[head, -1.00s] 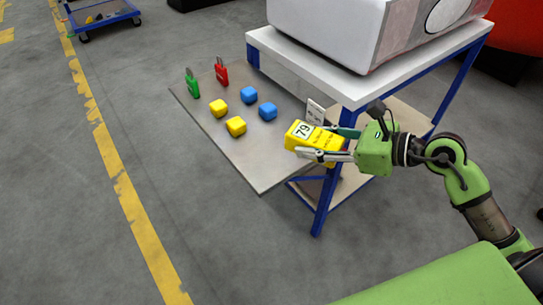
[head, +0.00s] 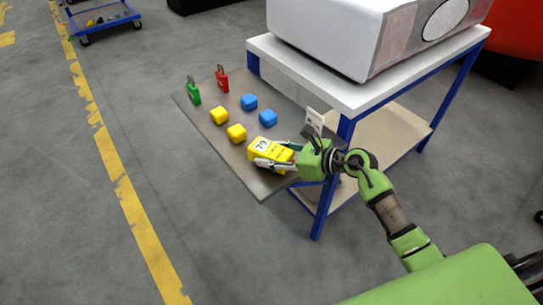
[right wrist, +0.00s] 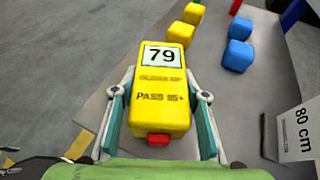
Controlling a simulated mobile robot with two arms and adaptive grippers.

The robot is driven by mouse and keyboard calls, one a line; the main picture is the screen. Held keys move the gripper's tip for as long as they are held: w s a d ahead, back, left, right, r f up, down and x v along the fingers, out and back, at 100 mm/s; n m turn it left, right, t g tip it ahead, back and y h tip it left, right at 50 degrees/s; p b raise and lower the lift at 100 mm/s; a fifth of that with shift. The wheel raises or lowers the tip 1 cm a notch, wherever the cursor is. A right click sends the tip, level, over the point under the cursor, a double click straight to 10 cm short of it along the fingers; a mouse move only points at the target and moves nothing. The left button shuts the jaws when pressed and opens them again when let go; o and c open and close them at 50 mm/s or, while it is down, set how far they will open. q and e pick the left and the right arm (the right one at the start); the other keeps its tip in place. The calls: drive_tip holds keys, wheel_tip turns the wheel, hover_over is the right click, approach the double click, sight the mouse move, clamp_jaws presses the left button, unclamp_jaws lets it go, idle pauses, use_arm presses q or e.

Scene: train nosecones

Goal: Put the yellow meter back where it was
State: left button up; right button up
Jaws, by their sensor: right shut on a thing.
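The yellow meter (head: 268,152), with a "79" display, is in my right gripper (head: 276,156). In the right wrist view the meter (right wrist: 161,95) stands between the two fingers, its display end pointing away and a red part at the near end. My right gripper is shut on it, over the near part of the grey board (head: 240,172). I cannot tell whether the meter touches the board. My left gripper is not in view.
Two yellow cubes (head: 237,133) and two blue cubes (head: 268,118) lie on the board beyond the meter. A green padlock (head: 193,92) and a red padlock (head: 222,80) are at its far end. An "80 cm" card (right wrist: 296,130) stands at the right, near the white-topped table (head: 350,98).

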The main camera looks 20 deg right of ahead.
sight(290, 160)
drive_tip(key=shift+f, duration=0.6)
drive_tip(key=o, duration=1)
drive_tip(key=shift+f, duration=0.25)
drive_tip(key=o, duration=0.4)
drive_tip(key=shift+r, duration=0.1)
drive_tip(key=shift+s+d+r, duration=0.1)
drive_tip(key=shift+d+r, duration=0.05)
drive_tip(key=b+v, duration=0.1)
drive_tip(key=v, duration=0.9)
drive_tip(key=shift+s+d, duration=0.2)
drive_tip(key=shift+s, duration=0.1)
drive_tip(key=shift+s+d+r+b, duration=0.3)
drive_tip(key=shift+s, duration=0.05)
